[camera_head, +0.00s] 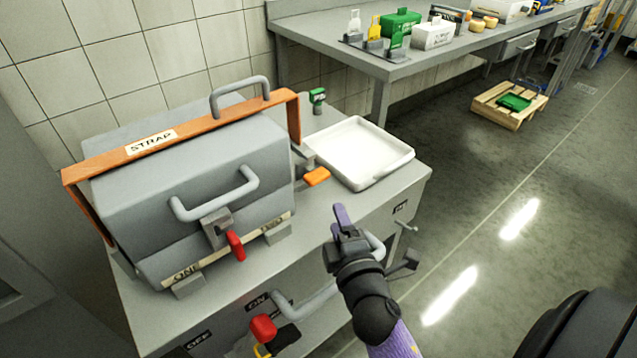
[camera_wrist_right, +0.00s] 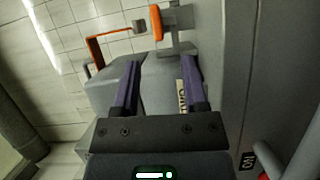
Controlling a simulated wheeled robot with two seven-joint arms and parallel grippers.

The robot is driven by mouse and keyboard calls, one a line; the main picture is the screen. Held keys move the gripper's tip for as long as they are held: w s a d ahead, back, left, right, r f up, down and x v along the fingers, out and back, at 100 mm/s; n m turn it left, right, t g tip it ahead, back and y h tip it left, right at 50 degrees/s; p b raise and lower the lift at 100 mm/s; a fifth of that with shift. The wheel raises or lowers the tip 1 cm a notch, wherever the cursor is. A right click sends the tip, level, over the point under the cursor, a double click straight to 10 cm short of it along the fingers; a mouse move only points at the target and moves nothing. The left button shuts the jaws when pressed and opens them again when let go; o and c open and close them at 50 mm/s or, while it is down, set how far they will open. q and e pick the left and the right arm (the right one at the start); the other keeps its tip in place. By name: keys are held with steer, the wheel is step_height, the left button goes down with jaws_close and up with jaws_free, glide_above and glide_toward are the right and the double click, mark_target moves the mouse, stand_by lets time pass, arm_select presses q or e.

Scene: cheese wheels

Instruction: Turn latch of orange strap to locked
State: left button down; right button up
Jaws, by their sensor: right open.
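The orange strap (camera_head: 210,122) runs over the top of a grey lidded box (camera_head: 190,185) and carries a "STRAP" label. It also shows in the right wrist view (camera_wrist_right: 97,52). A latch with an orange handle (camera_head: 317,177) sits at the box's right side, beside the white tray; the handle points toward the front right. In the right wrist view the orange latch handle (camera_wrist_right: 157,22) lies ahead of the fingertips, apart from them. My right gripper (camera_head: 341,214) is open and empty, in front of and slightly right of the latch. My left gripper is not in view.
A white tray (camera_head: 362,150) lies right of the latch, with a small green-handled item (camera_head: 317,97) behind. A red-handled latch (camera_head: 236,245) is on the box front. Another red handle (camera_head: 263,328) is below. A long table (camera_head: 400,68) stands behind.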

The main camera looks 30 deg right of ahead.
mark_target(319, 182)
steer(key=shift+n+t, duration=0.3)
steer(key=shift+n, duration=0.1)
steer(key=x, duration=0.3)
steer(key=b+x, duration=0.1)
steer(key=x, duration=0.6)
steer(key=shift+w+a, duration=0.25)
steer(key=shift+c, duration=0.3)
jaws_close()
